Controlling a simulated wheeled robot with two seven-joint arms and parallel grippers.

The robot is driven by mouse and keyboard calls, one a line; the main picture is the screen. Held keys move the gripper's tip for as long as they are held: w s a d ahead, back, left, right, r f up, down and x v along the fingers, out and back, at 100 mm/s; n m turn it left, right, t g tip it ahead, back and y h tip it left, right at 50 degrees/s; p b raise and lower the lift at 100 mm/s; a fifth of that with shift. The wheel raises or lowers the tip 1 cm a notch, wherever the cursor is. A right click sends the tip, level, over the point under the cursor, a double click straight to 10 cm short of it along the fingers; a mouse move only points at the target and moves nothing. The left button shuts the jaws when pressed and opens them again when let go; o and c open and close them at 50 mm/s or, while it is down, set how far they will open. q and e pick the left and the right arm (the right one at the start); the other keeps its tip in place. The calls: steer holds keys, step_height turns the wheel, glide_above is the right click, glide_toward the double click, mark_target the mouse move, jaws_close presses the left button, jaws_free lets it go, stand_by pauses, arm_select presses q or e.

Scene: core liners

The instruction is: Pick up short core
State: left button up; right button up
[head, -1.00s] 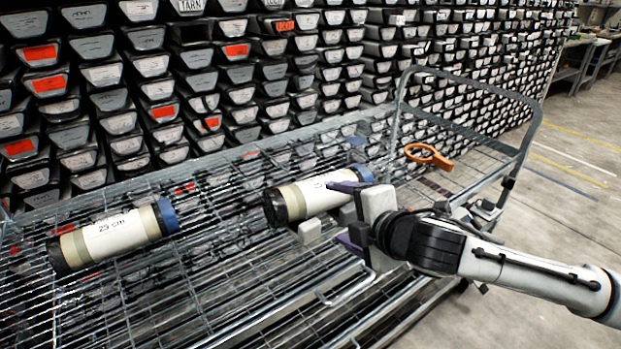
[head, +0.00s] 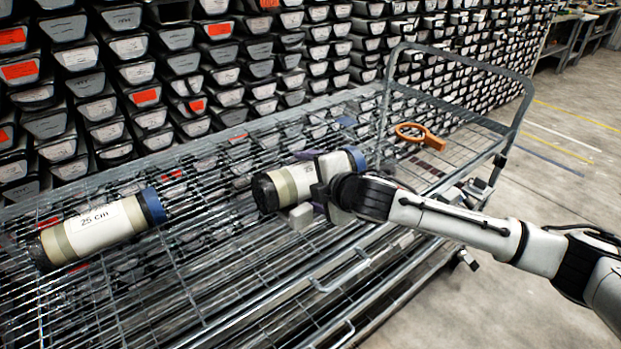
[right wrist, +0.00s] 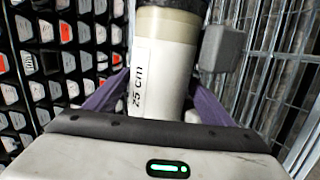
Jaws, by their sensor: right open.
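Two pale cylindrical cores lie on the wire cart, each with one black end and one blue end. The left core (head: 95,229) carries a label reading 25 cm. The right core (head: 285,186) lies among the fingers of my right gripper (head: 309,192), which is open with its fingers on either side of it. In the right wrist view this core (right wrist: 165,60) sits between the purple fingers of the gripper (right wrist: 165,95); its label seems to read 25 cm, the first digit unclear. Whether the fingers touch it I cannot tell. My left gripper is out of view.
The wire mesh cart (head: 180,262) has a raised tube handle (head: 461,62) at its right end. An orange ring-shaped tool (head: 420,136) lies on the cart's far right. A wall of labelled core trays (head: 200,60) stands close behind. Open floor (head: 560,200) is at the right.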

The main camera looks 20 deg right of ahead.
steer(key=shift+w, duration=0.15)
steer(key=c, duration=1.7)
steer(key=shift+w+r, duration=0.15)
steer(key=shift+r, duration=0.2)
steer(key=shift+c, duration=0.7)
